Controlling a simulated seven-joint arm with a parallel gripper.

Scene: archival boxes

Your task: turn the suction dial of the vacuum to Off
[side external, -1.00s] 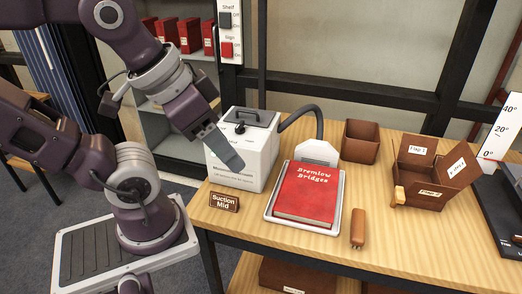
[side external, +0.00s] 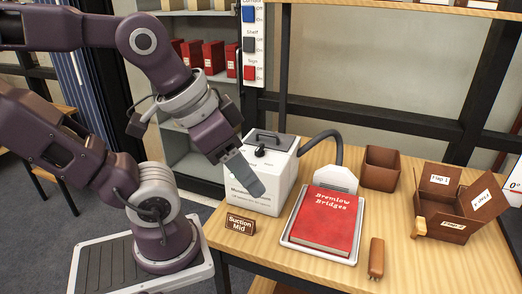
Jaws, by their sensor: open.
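The vacuum (side external: 283,190) is a white box on the wooden table, with a dark handle on top and a grey hose at its right. Its suction dial (side external: 261,152) is a small black knob on the top face; the printed marks beside it are too small to read. A brown sign in front reads "Suction Mid" (side external: 241,224). My gripper (side external: 252,182) is open and empty, its grey finger pointing down to the right. In the picture it overlaps the vacuum's front left side, below the dial; I cannot tell whether it touches.
The hose ends in a white head at a tray (side external: 352,250) holding a red book (side external: 328,218). A brown handle-like piece (side external: 376,258), an open brown box (side external: 381,168) and a flap box (side external: 453,229) stand to the right. A switch panel (side external: 250,50) hangs behind.

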